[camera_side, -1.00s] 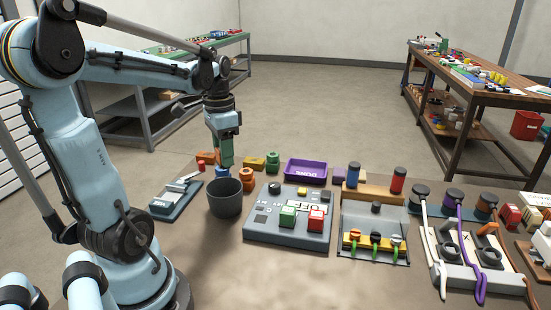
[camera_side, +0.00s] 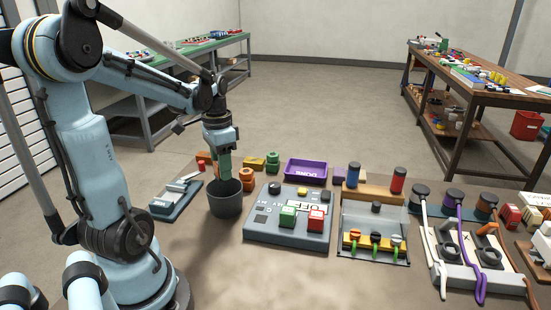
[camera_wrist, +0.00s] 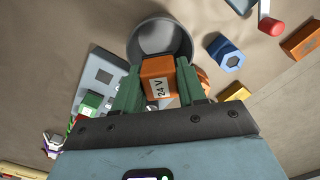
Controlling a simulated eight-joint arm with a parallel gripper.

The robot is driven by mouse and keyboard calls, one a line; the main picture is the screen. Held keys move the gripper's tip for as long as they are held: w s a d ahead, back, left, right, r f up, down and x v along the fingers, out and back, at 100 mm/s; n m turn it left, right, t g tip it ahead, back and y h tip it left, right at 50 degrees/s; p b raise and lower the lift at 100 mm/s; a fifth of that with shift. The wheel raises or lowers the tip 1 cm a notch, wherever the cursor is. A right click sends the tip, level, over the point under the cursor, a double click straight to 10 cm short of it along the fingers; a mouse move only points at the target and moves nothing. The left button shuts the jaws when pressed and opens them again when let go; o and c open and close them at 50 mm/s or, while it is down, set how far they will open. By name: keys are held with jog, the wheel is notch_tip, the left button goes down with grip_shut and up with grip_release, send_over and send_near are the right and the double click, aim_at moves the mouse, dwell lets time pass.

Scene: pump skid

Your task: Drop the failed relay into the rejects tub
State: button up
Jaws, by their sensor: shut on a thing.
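An orange relay marked "24 V" (camera_wrist: 158,80) is held between the green fingers of my gripper (camera_wrist: 157,92) in the wrist view. In the side view my gripper (camera_side: 223,170) points down at the dark grey tub (camera_side: 225,205), with the fingertips at about its rim. The relay is not clearly visible in the side view. The tub's round grey wall also shows in the wrist view (camera_wrist: 160,22), beyond the relay. The relay overlaps the tub's opening there; how deep it sits is hard to tell.
A control panel with green and red blocks (camera_side: 273,235) stands right of the tub. A flat grey device (camera_side: 175,200) lies to its left. An orange part (camera_side: 247,180), green part (camera_side: 273,162) and purple tray (camera_side: 307,170) sit behind. Floor in front of the tub is clear.

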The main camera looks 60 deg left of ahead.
jog(key=o, duration=1)
jog(key=shift+r, duration=2.05)
jog(key=w+d+t, duration=0.1)
jog(key=d+t, duration=0.1)
jog(key=d, duration=0.5)
jog(key=w+d+t, duration=0.2)
jog(key=d, duration=0.5)
jog(key=w+d+f+t, duration=0.1)
jog(key=w+d+t, duration=0.1)
jog(key=d, duration=0.5)
jog(key=shift+d+t, duration=0.1)
jog(key=shift+t, duration=0.5)
